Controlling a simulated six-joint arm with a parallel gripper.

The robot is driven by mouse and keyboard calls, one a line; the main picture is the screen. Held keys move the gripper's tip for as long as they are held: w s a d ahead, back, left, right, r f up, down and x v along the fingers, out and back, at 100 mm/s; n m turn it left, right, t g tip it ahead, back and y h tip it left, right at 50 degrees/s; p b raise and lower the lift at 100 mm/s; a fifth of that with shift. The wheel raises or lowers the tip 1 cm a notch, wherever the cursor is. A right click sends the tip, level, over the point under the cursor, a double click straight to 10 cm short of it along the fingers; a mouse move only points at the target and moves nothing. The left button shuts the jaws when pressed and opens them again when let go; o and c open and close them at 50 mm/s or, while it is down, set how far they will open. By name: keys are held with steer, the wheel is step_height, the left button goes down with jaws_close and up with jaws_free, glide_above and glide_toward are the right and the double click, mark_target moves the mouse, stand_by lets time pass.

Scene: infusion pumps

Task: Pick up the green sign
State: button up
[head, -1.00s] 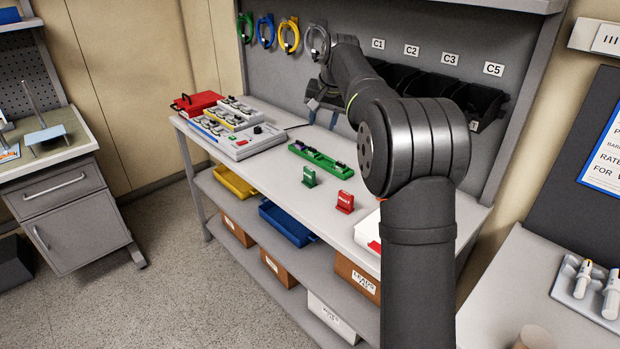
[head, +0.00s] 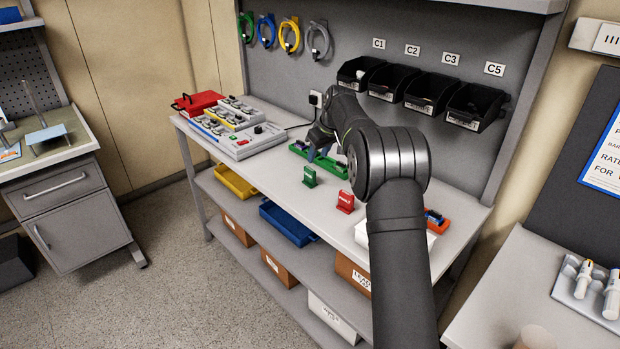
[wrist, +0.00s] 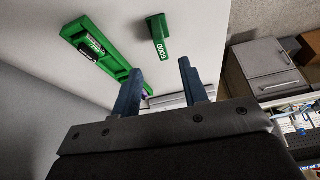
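The green sign (head: 309,176) stands on the bench top, left of a red sign (head: 345,201). In the wrist view the green sign (wrist: 160,36) shows white lettering and lies beyond the fingertips, near the middle. My gripper (wrist: 160,72) is open, with two blue fingers apart and nothing between them. In the head view my gripper (head: 317,150) is above the green tray, behind the green sign and apart from it.
The green tray (head: 338,168) lies just behind the sign; it also shows in the wrist view (wrist: 118,64). Grey pump units (head: 238,143) and a red box (head: 197,102) occupy the bench's left end. Black bins (head: 420,90) hang behind. Bench top before the sign is clear.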

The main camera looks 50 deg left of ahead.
mark_target(311, 169)
steer(key=x, duration=1)
steer(key=shift+a+f, duration=0.25)
steer(key=shift+f, duration=0.05)
steer(key=shift+c, duration=0.2)
jaws_close()
